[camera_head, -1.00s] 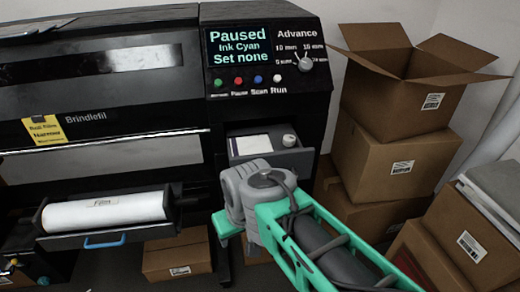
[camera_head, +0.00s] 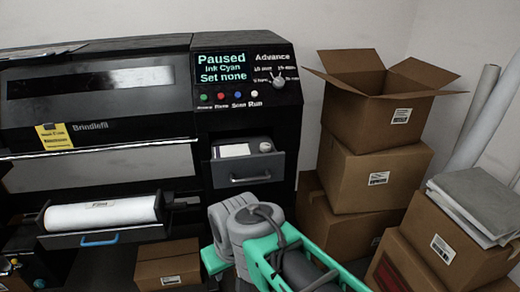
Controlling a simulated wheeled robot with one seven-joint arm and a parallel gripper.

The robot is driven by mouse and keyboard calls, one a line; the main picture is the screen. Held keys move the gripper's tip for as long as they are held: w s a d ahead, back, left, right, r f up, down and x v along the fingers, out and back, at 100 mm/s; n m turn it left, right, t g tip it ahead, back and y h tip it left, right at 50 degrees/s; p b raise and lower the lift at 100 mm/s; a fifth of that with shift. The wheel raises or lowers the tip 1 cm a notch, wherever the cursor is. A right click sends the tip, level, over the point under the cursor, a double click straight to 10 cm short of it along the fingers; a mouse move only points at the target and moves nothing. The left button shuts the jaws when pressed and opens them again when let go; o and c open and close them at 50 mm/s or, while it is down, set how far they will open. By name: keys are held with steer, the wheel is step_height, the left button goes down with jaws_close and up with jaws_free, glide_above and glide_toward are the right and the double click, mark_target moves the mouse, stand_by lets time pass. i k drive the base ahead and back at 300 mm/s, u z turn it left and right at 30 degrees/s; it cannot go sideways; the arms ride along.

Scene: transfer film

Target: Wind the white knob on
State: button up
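A pale knob (camera_head: 277,80) sits under the word "Advance" on the printer's control panel (camera_head: 240,67), with a ring of length marks around it. A small white round piece (camera_head: 265,147) also shows in the open grey drawer (camera_head: 250,174) below, beside a white card (camera_head: 231,150). The screen (camera_head: 222,68) reads "Paused, Ink Cyan, Set none". My green and grey arm rises from the bottom middle, below the drawer and well below the panel. My gripper's fingers do not show.
A film roll (camera_head: 100,213) lies in a pulled-out tray with a blue handle (camera_head: 100,240) at left. Stacked cardboard boxes (camera_head: 362,177) stand close on the right, the top one open. Grey sheets (camera_head: 482,204) lie on boxes at far right. Another box (camera_head: 167,265) sits below the printer.

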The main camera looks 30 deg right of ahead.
mark_target(265, 147)
steer(key=u, duration=0.95)
steer(key=i, duration=1.05)
steer(key=z, duration=0.6)
